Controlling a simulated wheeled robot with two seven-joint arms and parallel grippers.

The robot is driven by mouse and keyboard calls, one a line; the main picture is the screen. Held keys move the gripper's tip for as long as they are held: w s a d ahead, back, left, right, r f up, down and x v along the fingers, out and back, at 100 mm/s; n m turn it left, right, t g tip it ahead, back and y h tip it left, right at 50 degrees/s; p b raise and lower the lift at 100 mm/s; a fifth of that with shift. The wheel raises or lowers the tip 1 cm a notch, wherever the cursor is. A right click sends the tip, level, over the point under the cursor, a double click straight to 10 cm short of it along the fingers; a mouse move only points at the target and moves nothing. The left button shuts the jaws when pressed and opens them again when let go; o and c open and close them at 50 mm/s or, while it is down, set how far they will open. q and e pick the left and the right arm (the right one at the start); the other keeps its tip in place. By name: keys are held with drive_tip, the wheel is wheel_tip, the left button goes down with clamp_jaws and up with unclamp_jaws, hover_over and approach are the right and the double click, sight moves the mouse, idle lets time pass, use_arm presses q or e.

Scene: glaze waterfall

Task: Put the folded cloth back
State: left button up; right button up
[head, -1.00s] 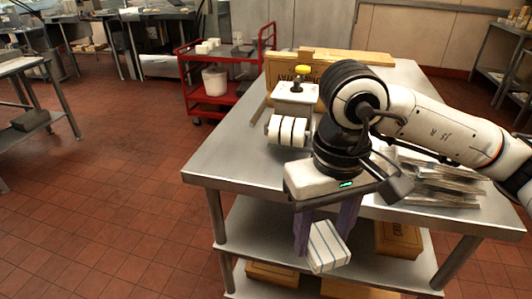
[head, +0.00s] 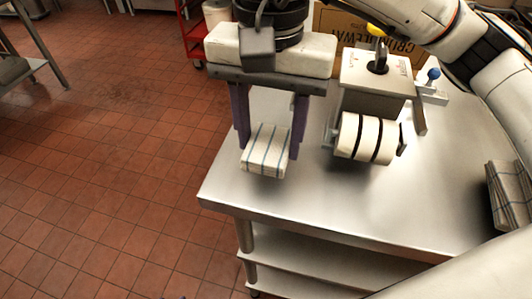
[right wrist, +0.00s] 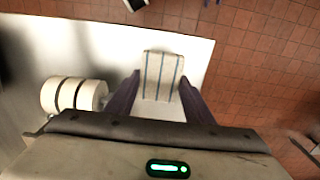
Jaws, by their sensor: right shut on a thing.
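The folded cloth (head: 264,152), white with blue stripes, is between the purple fingers of my right gripper (head: 268,138), which is shut on it. It is over the left part of the steel table (head: 300,200), close to the left edge. I cannot tell whether it touches the tabletop. In the right wrist view the cloth (right wrist: 163,72) sits between the fingers of the right gripper (right wrist: 161,92), with table below it and the table edge to its right.
A machine with a white, black-banded roller (head: 366,138) stands just right of the cloth. A stack of folded cloths (head: 508,195) lies at the right. The table's middle front is clear. Tiled floor lies left.

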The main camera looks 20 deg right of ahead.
sight(270, 158)
wheel_tip(270, 158, down, 5)
drive_tip(key=shift+r, duration=0.1)
drive_tip(key=shift+f, duration=0.3)
drive_tip(key=shift+f, duration=0.1)
drive_tip(key=shift+f+b, duration=0.15)
drive_tip(key=shift+b, duration=0.15)
drive_tip(key=o, duration=1)
wheel_tip(270, 158, up, 13)
drive_tip(key=shift+f+p, duration=0.2)
drive_tip(key=shift+p, duration=0.55)
